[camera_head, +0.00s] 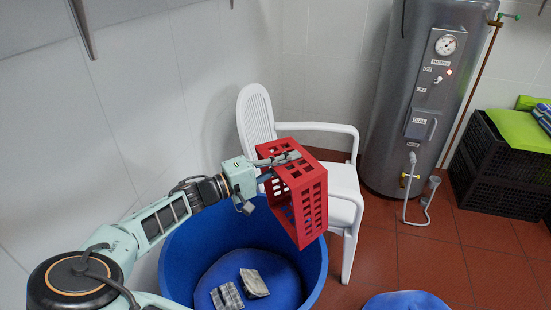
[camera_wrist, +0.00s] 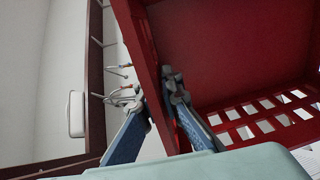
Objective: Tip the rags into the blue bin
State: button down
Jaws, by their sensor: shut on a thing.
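The red basket (camera_head: 298,197) is tilted on its side above the right rim of the blue bin (camera_head: 314,262). My gripper (camera_head: 278,168) is shut on the basket's wall. In the wrist view, my gripper (camera_wrist: 165,125) has one finger on each side of the red basket wall (camera_wrist: 142,60), and the part of the basket's inside in view looks empty. Two folded rags, one grey striped (camera_head: 227,297) and one beige-grey (camera_head: 254,283), lie at the bottom of the bin on a blue surface.
A white plastic chair (camera_head: 257,118) stands behind the basket, close to the bin. A grey boiler (camera_head: 400,110) with a hose stands at the back right. Black crates (camera_head: 497,175) with green and blue cloths are at the far right. Another blue round thing (camera_head: 405,301) is at the bottom edge.

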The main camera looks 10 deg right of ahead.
jog(key=w+d+g+y+p, duration=0.1)
jog(key=w+d+y+p, duration=0.25)
jog(key=d, duration=0.35)
jog(key=w+d+g+y+p, duration=0.2)
jog(key=d+y+p, duration=0.1)
jog(key=d+p, duration=0.3)
jog(key=w+d+f+g+y, duration=0.2)
jog(key=d+f+y, duration=0.2)
jog(key=f+y, duration=0.2)
jog(key=w+d+f+g+y+p, duration=0.1)
jog(key=d+f+y, duration=0.4)
jog(key=f, duration=0.5)
jog(key=shift+w+d+g+y, duration=0.35)
jog(key=shift+w+g, duration=0.1)
jog(key=shift+g, duration=0.35)
jog(key=shift+a, duration=0.1)
